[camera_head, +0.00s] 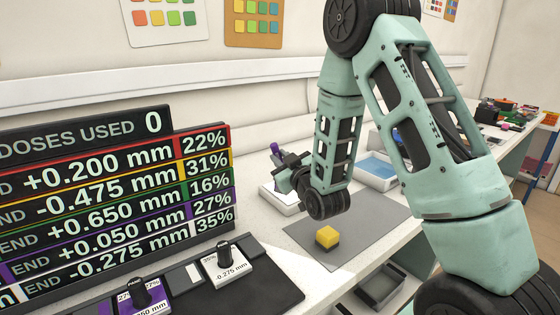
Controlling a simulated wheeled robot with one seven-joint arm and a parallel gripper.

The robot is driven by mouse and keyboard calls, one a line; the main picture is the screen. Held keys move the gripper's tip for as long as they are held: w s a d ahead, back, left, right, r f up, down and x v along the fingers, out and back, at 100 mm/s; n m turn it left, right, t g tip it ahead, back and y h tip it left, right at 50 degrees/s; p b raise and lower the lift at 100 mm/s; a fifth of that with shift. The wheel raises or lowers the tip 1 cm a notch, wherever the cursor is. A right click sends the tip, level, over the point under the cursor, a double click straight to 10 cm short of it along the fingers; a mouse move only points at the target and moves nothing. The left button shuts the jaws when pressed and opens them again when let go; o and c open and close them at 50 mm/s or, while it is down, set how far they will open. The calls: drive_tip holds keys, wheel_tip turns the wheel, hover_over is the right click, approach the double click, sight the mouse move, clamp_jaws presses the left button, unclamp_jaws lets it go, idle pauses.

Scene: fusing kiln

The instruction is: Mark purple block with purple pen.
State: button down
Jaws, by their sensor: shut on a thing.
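My gripper (282,172) is at the end of the teal arm, above a white tray (283,203) at the back of the bench. It is shut on a slim purple thing, apparently the purple pen (275,147), whose upper end shows above the jaws. The pen's lower end is hidden or too small to make out. A yellow block (327,237) with a dark lower part sits on the grey mat (352,235), in front of and to the right of the gripper, apart from it. I see no purple block; the arm hides part of the bench.
A board (110,205) of coloured rows, one purple reading +0.050 mm and 27%, stands at left. Before it, purple-labelled (143,293) and white-labelled (225,262) holders with black knobs sit on a dark mat (265,290). A blue-filled tray (377,168) stands behind the arm. The grey mat's front is clear.

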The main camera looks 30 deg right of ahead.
drive_tip(key=shift+s+d+b, duration=0.35)
drive_tip(key=shift+s+b, duration=0.35)
drive_tip(key=shift+b, duration=0.3)
idle(0.3)
drive_tip(key=shift+r, duration=0.1)
wheel_tip(320, 180, up, 7)
drive_tip(key=p, duration=0.4)
idle(0.6)
